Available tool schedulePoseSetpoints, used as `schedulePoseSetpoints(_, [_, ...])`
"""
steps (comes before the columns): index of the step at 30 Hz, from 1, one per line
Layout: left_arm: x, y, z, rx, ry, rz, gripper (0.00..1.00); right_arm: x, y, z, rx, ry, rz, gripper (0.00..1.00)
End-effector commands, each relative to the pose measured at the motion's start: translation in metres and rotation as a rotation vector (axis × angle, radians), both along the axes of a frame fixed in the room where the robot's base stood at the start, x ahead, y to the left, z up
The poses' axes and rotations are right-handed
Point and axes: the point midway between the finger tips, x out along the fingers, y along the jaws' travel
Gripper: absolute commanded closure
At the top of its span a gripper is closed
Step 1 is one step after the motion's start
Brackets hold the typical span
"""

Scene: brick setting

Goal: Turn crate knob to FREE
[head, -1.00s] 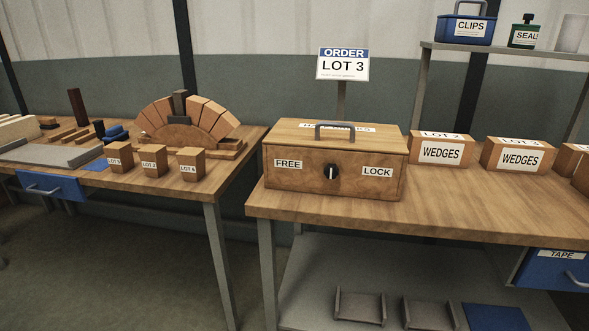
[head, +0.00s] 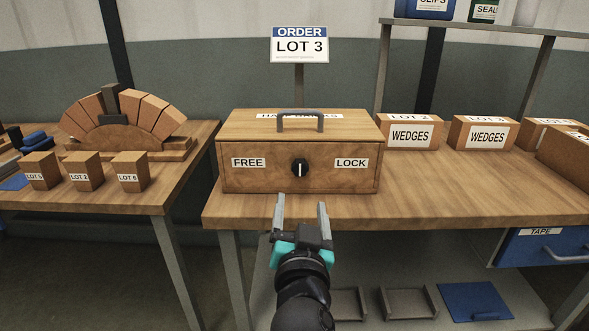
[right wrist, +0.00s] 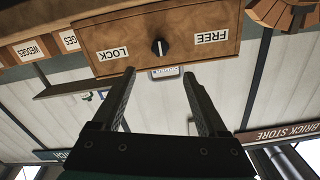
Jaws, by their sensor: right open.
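The wooden crate (head: 262,179) stands on the right-hand bench, with a grey handle (head: 299,117) on its lid. Its front has a FREE label (head: 248,162) on the left and a LOCK label (head: 351,163) on the right. The black round knob (head: 300,168) sits between them, its white mark pointing about straight up. My right gripper (head: 301,200) is open and empty, just in front of and below the knob, not touching it. In the right wrist view, which is upside down, the knob (right wrist: 159,47) shows beyond the open fingers (right wrist: 160,85). My left gripper is not in view.
An ORDER LOT 3 sign (head: 299,45) stands behind the crate. WEDGES boxes (head: 410,135) stand right of it. The left bench holds a brick arch (head: 122,130) and several small labelled blocks (head: 84,171). Bench top (head: 430,190) right of the crate is clear.

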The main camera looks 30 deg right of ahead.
Motion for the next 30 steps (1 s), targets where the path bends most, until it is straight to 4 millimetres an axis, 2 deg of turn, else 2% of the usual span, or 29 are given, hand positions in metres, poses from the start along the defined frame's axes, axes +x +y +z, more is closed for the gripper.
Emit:
schedulePoseSetpoints(11, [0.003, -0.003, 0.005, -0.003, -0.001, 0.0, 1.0, 0.057, -0.035, 0.0, -0.005, 0.0, -0.001, 0.24])
schedulePoseSetpoints(18, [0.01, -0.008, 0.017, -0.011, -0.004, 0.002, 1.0, 0.092, -0.057, 0.0, -0.005, 0.001, 0.0, 0.24])
schedulePoseSetpoints(24, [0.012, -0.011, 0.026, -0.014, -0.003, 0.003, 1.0, 0.111, -0.068, -0.001, -0.002, 0.002, 0.002, 0.24])
schedulePoseSetpoints(30, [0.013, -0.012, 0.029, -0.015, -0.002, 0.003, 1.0, 0.117, -0.071, -0.001, -0.002, 0.003, 0.001, 0.24])
